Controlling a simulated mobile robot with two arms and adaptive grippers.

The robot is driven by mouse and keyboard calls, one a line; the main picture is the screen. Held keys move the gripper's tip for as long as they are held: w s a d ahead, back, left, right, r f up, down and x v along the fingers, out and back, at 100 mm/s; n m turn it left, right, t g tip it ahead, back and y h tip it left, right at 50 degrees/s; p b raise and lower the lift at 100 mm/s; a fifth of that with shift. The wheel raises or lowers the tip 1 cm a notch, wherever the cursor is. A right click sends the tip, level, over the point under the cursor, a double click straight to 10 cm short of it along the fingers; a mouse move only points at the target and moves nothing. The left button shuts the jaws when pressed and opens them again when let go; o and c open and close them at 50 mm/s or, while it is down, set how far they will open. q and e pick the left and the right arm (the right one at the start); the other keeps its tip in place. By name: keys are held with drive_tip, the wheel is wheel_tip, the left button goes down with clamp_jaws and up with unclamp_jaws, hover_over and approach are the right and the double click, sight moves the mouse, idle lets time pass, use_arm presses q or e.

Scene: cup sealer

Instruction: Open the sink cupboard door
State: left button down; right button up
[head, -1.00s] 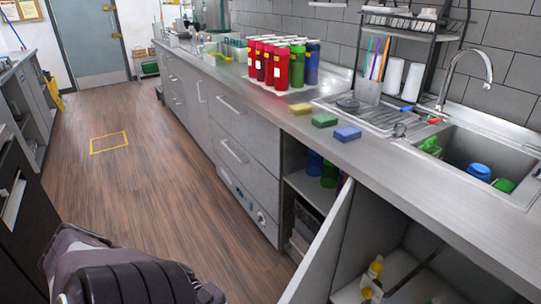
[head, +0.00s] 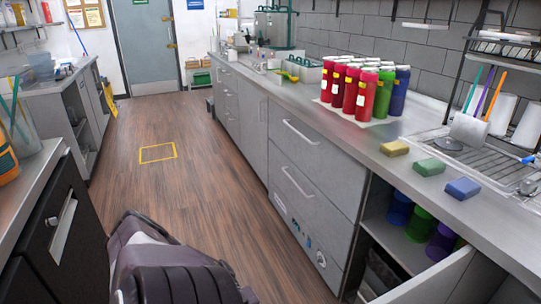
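The sink cupboard door (head: 438,284) is a light grey panel at the bottom right of the head view. It stands open, swung out from the counter front into the aisle. Its lower part is cut off by the picture's edge. A dark, padded part of my arm shows at the bottom centre, but neither gripper is in view, so I cannot see whether one touches the door.
Sponges (head: 430,167) and red, green and blue bottles (head: 362,92) stand on the counter. A dark cabinet (head: 62,222) is close on the left. The wooden floor (head: 215,190) between is clear.

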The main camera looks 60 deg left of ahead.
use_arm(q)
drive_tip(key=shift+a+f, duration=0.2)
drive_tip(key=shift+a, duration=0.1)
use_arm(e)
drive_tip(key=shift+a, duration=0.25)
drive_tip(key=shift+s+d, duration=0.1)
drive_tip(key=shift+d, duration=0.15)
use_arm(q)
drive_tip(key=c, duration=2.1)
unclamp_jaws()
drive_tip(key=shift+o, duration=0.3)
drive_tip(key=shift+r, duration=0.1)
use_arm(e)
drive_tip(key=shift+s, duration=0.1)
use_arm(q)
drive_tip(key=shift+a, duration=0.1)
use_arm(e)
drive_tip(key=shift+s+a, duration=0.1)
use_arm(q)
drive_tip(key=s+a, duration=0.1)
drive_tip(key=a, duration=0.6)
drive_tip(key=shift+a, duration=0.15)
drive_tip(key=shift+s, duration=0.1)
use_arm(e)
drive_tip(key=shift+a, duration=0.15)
